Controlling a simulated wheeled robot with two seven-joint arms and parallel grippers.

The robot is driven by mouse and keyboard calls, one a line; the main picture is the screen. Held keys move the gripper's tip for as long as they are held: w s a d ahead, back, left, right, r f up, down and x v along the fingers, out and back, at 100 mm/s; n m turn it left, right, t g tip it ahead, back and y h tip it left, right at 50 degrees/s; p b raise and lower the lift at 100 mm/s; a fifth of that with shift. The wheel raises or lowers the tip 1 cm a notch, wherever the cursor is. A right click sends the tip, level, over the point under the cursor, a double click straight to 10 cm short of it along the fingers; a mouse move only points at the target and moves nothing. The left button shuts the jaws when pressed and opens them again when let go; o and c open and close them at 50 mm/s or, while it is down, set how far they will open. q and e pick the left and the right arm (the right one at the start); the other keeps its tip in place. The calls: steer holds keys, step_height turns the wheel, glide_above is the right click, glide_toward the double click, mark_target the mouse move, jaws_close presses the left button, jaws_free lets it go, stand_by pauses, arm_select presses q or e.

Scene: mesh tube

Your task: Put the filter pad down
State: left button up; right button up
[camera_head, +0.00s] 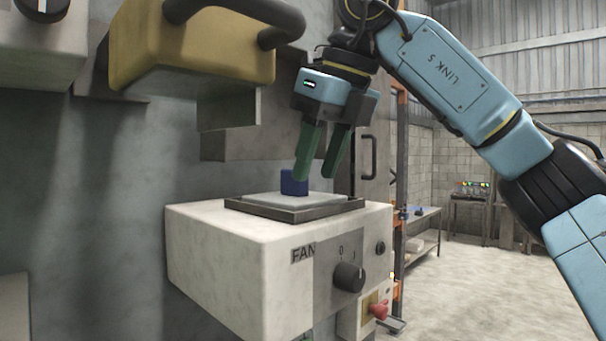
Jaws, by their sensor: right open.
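The filter pad is most likely the flat, light grey pad (284,199) lying in a dark shallow tray (290,213) on top of the white box labelled FAN (230,246). A small dark blue block (292,183) stands upright on the pad, towards its back. My right gripper (316,176) comes down from above with its two green fingers apart. The left fingertip overlaps the top of the blue block in the picture; I cannot tell whether they touch. My left gripper is not in view.
A yellow housing (180,50) with a dark handle overhangs at the upper left. A grey block (262,133) juts from the wall behind the gripper. Open floor lies at the right.

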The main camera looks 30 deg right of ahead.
steer(key=s+d, duration=0.3)
steer(key=s, duration=0.6)
steer(key=shift+d+b, duration=0.15)
steer(key=shift+b, duration=0.3)
steer(key=shift+c, duration=0.4)
